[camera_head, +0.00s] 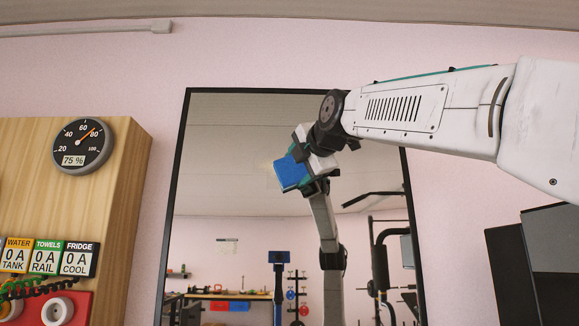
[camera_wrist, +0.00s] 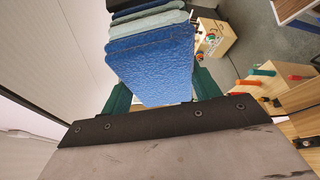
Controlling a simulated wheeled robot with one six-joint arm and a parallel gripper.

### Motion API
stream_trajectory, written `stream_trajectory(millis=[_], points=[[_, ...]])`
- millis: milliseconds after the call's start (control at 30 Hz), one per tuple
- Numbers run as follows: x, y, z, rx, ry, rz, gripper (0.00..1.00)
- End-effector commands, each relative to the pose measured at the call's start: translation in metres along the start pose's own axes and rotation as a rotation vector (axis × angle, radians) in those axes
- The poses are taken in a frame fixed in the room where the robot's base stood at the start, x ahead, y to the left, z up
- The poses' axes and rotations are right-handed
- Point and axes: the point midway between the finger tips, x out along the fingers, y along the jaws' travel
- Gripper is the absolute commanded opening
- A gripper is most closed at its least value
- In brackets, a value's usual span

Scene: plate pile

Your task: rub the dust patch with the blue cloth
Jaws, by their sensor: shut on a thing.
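The blue cloth (camera_head: 291,173) is held at the end of my arm, in front of the upper part of a dark-framed mirror (camera_head: 235,130). In the wrist view the cloth (camera_wrist: 155,62) fills the space between green fingers, with pale and dark bands behind it. My gripper (camera_head: 306,160) is shut on the cloth. I cannot tell whether the cloth touches the glass. A faint pale smudge (camera_head: 268,180) shows on the glass just left of the cloth and may be the dust patch; the cloth may hide part of it.
A wooden panel (camera_head: 122,180) with a gauge (camera_head: 82,145) reading 75 % and several labelled counters stands to the left. Dark screens (camera_head: 520,262) stand at the lower right. The mirror reflects my arm and a room with a bench and racks. Pink wall surrounds the mirror.

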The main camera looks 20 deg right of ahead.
Motion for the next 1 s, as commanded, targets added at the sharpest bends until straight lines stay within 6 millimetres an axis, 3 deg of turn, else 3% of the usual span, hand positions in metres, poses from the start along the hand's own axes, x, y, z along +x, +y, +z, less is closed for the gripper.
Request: stream_trajectory(millis=[267, 1000], points=[[0.001, -0.001, 0.004, 0.0, 0.0, 0.001, 0.43], [0.016, 0.016, -0.038, -0.001, 0.003, 0.0, 0.43]])
